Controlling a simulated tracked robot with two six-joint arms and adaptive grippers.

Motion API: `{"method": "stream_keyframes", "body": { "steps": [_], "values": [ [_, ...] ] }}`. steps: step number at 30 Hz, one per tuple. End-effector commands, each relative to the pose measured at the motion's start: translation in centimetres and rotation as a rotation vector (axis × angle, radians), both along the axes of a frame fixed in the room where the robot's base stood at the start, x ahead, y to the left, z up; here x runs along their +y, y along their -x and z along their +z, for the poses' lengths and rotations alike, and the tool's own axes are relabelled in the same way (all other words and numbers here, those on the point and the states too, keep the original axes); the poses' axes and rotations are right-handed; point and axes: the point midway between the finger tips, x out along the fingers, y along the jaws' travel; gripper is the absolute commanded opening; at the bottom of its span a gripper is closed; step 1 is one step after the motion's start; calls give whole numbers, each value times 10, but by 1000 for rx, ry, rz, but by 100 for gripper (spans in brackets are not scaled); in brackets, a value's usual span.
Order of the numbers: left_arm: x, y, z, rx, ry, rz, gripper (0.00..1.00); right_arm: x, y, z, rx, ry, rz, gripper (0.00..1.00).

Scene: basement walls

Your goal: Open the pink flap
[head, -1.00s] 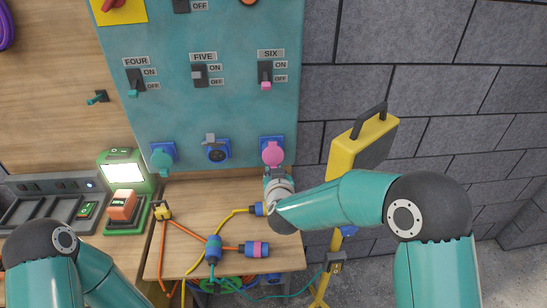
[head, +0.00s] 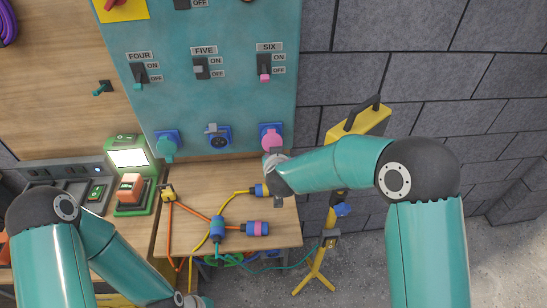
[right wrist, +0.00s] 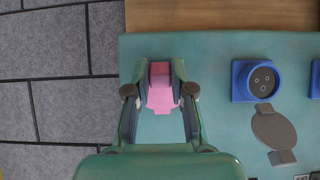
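The pink flap (head: 271,137) covers the blue socket under switch SIX, at the lower right of the teal panel. It looks closed. In the right wrist view the pink flap (right wrist: 160,88) lies between the fingers of my right gripper (right wrist: 160,68). The fingers are apart, one on each side of the flap, very close to it; whether they touch it is unclear. In the head view my right wrist is just below the flap and hides the fingers. My left arm shows at the lower left, with its gripper out of view.
The middle socket (head: 217,137) has its grey cover open; the left one has a teal cover (head: 166,146). Plugs and cables lie on the wooden table (head: 190,185) below. A yellow stand (head: 362,125) is right of the panel, before the grey block wall.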

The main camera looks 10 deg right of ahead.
Motion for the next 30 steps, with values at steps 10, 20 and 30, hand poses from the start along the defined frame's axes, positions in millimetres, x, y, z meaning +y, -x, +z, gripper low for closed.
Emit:
{"method": "stream_keyframes", "body": {
  "steps": [10,20,30],
  "values": [
    [0,0,0,0,0,0,0,0,-1,2,-6,1,-1,48],
    [0,0,1,0,0,0,0,0,13,12,-5,-1,-1,48],
    [0,0,1,0,0,0,0,0,67,51,-7,-1,0,48]
  ]
}}
